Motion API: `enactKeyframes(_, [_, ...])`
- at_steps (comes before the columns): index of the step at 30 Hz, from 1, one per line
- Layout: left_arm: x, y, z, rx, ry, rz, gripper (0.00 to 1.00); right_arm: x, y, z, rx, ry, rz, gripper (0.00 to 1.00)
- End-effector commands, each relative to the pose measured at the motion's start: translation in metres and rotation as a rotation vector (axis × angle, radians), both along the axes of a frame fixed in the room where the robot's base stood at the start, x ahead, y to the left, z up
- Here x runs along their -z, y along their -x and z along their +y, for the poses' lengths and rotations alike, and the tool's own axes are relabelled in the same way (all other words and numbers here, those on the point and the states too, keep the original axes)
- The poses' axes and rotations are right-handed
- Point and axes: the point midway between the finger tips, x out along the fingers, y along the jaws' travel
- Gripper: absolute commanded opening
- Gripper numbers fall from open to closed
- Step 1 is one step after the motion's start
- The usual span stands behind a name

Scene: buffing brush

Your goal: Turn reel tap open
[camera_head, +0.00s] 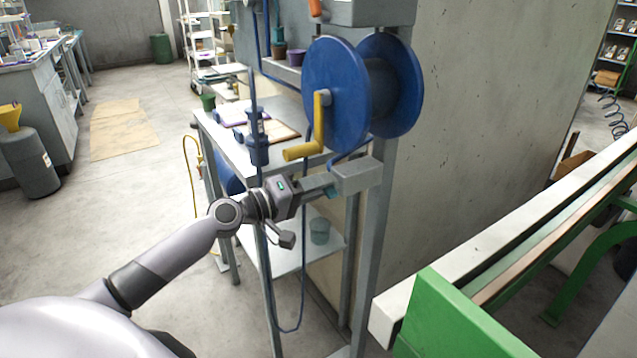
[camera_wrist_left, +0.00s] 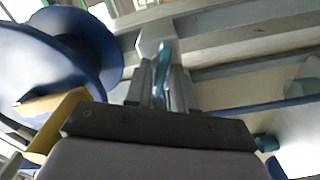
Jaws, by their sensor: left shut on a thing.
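The blue hose reel (camera_head: 337,95) with its yellow crank (camera_head: 318,130) is mounted at the top of a grey metal frame. It also shows at the left of the left wrist view (camera_wrist_left: 90,50). The reel tap shows as a small teal handle (camera_wrist_left: 163,62) below the reel. My left gripper (camera_head: 326,188) reaches in from the left, just under the crank, beside a grey block on the frame. Its two fingers (camera_wrist_left: 162,88) are shut on the teal handle, one on each side. The fingers hide part of the handle. My right gripper is in neither view.
A grey shelf unit (camera_head: 225,143) with trays stands behind my left arm. A blue hose (camera_head: 303,270) hangs in a loop below the gripper. A green and white bench (camera_head: 440,318) stands at the lower right. Open floor (camera_head: 105,205) lies to the left.

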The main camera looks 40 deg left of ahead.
Motion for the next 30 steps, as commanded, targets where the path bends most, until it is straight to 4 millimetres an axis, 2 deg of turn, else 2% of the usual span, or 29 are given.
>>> enactKeyframes(6, [-0.0005,-0.0002,0.0008,-0.002,0.175,0.071,0.0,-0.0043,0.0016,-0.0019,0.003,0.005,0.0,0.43])
enactKeyframes(15, [0.001,-0.0003,0.0013,-0.003,0.341,0.14,0.0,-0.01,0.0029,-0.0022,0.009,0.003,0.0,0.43])
enactKeyframes(30, [0.0025,-0.0003,0.0012,-0.002,0.418,0.172,0.0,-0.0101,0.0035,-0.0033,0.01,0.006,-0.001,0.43])
